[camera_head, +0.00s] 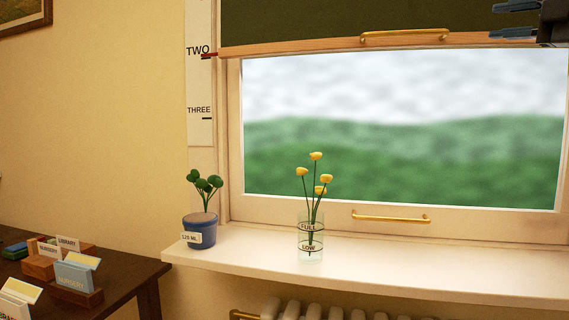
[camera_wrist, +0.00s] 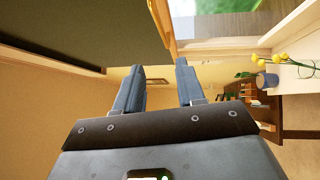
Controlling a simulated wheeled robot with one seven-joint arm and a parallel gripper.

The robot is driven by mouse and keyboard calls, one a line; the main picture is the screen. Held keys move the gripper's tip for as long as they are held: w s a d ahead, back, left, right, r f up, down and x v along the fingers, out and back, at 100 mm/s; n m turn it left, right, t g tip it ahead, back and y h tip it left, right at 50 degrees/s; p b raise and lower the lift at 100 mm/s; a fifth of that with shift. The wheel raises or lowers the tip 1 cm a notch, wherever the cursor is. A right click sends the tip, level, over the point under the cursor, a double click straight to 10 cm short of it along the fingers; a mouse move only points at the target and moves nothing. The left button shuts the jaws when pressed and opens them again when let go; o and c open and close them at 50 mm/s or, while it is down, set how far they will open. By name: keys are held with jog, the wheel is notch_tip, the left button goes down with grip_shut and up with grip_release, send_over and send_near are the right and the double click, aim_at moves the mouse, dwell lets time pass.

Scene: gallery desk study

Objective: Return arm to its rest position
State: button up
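My gripper (camera_head: 492,20) is at the top right of the head view, in front of the dark green blind. Its two fingers point left and are apart, with nothing between them. The wrist view also shows my gripper (camera_wrist: 159,64) open and empty. The blind (camera_head: 300,22) covers the top of the window, and its wooden bottom bar (camera_head: 300,47) carries a brass handle (camera_head: 405,36). The gripper is to the right of this handle and apart from it. A red pointer (camera_head: 209,55) at the bar's left end is just below the "TWO" mark on the white scale (camera_head: 200,85).
The sill (camera_head: 430,272) holds a blue plant pot (camera_head: 199,230) and a glass (camera_head: 311,240) with yellow flowers. A dark desk (camera_head: 120,268) with labelled card holders stands at left. A radiator (camera_head: 310,308) is below the sill. A brass handle (camera_head: 390,217) is on the window's lower frame.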

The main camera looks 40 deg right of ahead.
jog(key=w+a+f+m+h, duration=0.1)
jog(key=w+f+m, duration=0.3)
jog(key=f, duration=0.4)
jog(key=w+a+f+m+h+p, duration=0.1)
jog(key=w+f+m, duration=0.25)
jog(key=f, duration=0.55)
jog(key=w+a+f+m+h, duration=0.1)
jog(key=w+f+m, duration=0.2)
jog(key=w+f, duration=0.35)
jog(key=a+f+m+g, duration=0.1)
jog(key=a+f+m, duration=0.1)
jog(key=a+f, duration=0.45)
jog(key=s+a+f+m+h, duration=0.1)
jog(key=a+f+m, duration=0.15)
jog(key=f, duration=0.65)
jog(key=a+f+m+g, duration=0.1)
jog(key=a+f+m, duration=0.1)
jog(key=a+f, duration=0.45)
jog(key=s+a+f+m+g+y+p, duration=0.1)
jog(key=s+a+f+m+g+p, duration=0.15)
jog(key=s+a+f, duration=1.25)
jog(key=s+a+r+n+y, duration=0.1)
jog(key=s+a+y, duration=0.1)
jog(key=s+a, duration=0.3)
jog(key=s+a+r+y, duration=0.2)
jog(key=s+a, duration=0.3)
jog(key=s, duration=0.9)
jog(key=shift+s+a+r+n, duration=0.2)
jog(key=shift+s+n, duration=0.1)
jog(key=shift+n, duration=0.05)
